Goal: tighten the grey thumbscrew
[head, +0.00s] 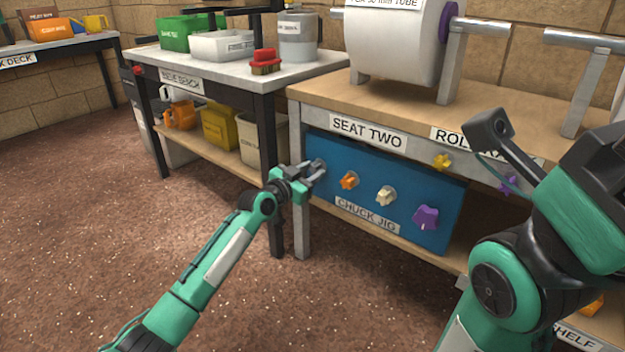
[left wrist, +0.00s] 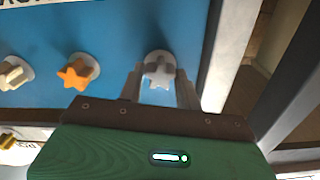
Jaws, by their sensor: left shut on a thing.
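The grey thumbscrew (left wrist: 159,68) sits on a pale round collar at one end of the blue chuck jig panel (head: 400,184). In the left wrist view it stands between the two grey fingers of my left gripper (left wrist: 160,84), which are shut on it. In the head view my left gripper (head: 315,172) reaches the panel's left end and mostly hides the thumbscrew. My right arm shows at the right, but its gripper is not in view.
Beside the grey screw are an orange knob (head: 348,181), a cream knob (head: 385,195) and a purple knob (head: 426,217). A bench leg (head: 300,225) stands close to my left gripper. A large white roll (head: 395,42) is on the bench top.

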